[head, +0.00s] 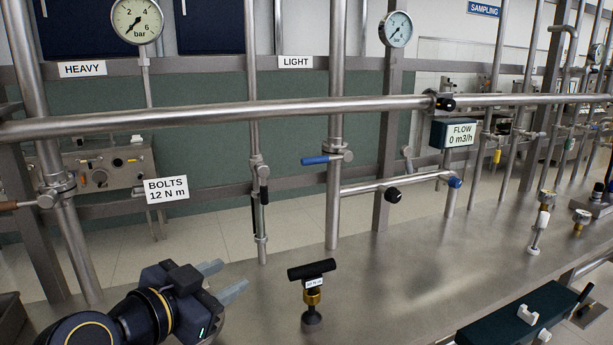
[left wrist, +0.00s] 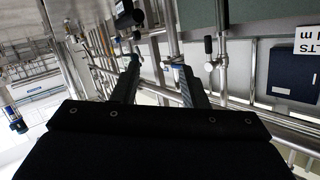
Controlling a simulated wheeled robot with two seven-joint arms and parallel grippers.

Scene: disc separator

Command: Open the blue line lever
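The blue lever (head: 321,159) is on a valve on the vertical steel pipe in the middle of the head view. It lies level, sticking out to the left of the pipe, across the pipe's line. My left gripper (head: 224,279) is low and to the left of it, above the bench, well apart from the lever. Its two grey fingers are spread with nothing between them. In the left wrist view the fingers (left wrist: 157,70) are also apart, with pipes behind them. I cannot pick out the blue lever for sure there. My right gripper is not in view.
A black T-handled torque tool (head: 312,284) stands on the steel bench (head: 400,290) right of my left gripper. A thick horizontal pipe (head: 230,114) crosses above the lever. A thinner pipe with a dark handle (head: 263,190) stands left of it. Bare bench lies in front.

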